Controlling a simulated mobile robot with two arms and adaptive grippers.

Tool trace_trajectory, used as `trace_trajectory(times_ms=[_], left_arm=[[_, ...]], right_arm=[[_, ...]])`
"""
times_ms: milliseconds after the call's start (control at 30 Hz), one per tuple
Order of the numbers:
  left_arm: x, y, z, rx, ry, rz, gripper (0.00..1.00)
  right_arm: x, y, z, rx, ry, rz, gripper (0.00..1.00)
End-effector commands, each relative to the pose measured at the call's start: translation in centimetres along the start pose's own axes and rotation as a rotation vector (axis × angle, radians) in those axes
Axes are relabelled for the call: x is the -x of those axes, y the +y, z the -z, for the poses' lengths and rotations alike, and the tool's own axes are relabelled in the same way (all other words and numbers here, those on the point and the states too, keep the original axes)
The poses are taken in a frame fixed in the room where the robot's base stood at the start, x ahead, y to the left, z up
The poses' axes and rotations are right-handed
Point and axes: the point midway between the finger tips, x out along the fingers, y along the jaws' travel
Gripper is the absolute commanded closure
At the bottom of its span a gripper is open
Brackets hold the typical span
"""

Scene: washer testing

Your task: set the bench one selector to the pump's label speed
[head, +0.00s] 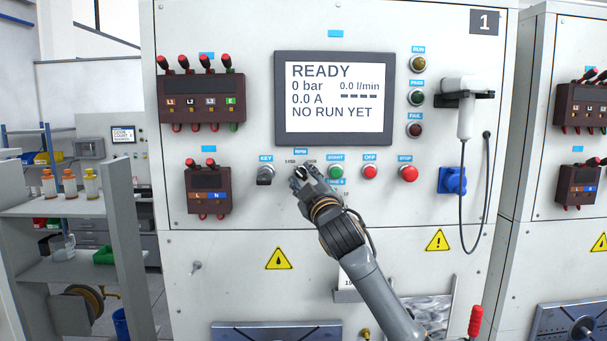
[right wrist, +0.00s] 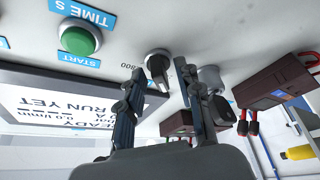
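The bench one selector is a dark knob under the blue RPM label (head: 300,151), mostly hidden by my right gripper (head: 299,174) in the head view. In the right wrist view the selector (right wrist: 157,56) shows as a round base with a black handle, near and between the fingertips of my right gripper (right wrist: 167,72). The fingers stand apart; whether they touch the handle I cannot tell. Speed marks flank the knob, partly covered; one ending in 800 shows in the wrist view. The display (head: 333,98) reads READY, 0 bar, NO RUN YET. No pump label is readable. My left gripper is out of view.
The key switch (head: 265,175) sits just left of the selector. The green START button (head: 336,172), red OFF button (head: 370,172) and red STOP button (head: 408,173) line up to the right. A white handheld device (head: 464,105) hangs at the right with its cable.

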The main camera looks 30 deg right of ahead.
Motion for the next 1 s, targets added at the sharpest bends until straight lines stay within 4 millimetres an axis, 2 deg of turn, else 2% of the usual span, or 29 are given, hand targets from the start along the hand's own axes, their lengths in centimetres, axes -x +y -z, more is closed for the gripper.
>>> trace_trajectory(times_ms=[200, 367, 400, 733, 1000], left_arm=[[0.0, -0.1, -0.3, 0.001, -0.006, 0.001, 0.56], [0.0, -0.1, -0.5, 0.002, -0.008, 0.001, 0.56], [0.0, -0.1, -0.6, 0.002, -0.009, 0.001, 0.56], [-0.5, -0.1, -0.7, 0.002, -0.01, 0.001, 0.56], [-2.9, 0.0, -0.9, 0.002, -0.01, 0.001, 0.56]], right_arm=[[0.0, 0.0, 0.0, 0.0, 0.0, 0.0, 0.65], [0.0, 0.0, 0.0, 0.0, 0.0, 0.0, 0.98], [0.0, 0.0, 0.0, 0.0, 0.0, 0.0, 1.0], [0.1, -0.2, -0.1, -0.019, 0.0, -0.007, 1.0], [0.1, -0.6, -0.2, -0.143, 0.001, -0.056, 1.0]])
